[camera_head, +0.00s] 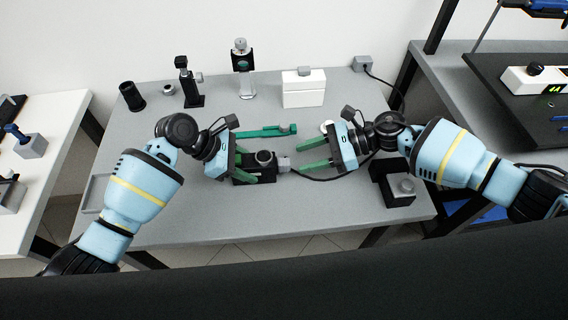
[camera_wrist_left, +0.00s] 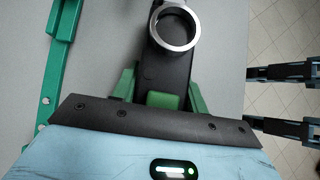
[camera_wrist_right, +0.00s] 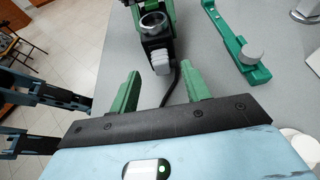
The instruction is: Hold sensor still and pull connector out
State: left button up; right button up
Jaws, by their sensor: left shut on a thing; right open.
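The sensor (camera_head: 264,158) is a black block with a round metal ring on top, lying on the grey table. It also shows in the left wrist view (camera_wrist_left: 176,62) and the right wrist view (camera_wrist_right: 153,22). My left gripper (camera_head: 246,167) is shut on the sensor's body from the left. The light grey connector (camera_head: 283,164) sits at the sensor's right end, with a black cable running right from it; the connector faces my right gripper in the right wrist view (camera_wrist_right: 161,62). My right gripper (camera_head: 304,156) is open, its green fingers apart and short of the connector.
A green bar-shaped tool (camera_head: 266,131) lies just behind the sensor. A white box (camera_head: 303,88), a stand with a round mount (camera_head: 243,70) and black posts stand at the back. A black block with a grey knob (camera_head: 394,183) is at the front right. The front middle of the table is clear.

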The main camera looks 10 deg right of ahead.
jog(key=shift+x, duration=2.3)
jog(key=shift+f, duration=0.1)
jog(key=shift+c, duration=0.2)
grip_shut()
jog(key=shift+d, duration=0.1)
jog(key=shift+s+d, duration=0.1)
jog(key=shift+d, duration=3)
jog(key=shift+d, duration=1)
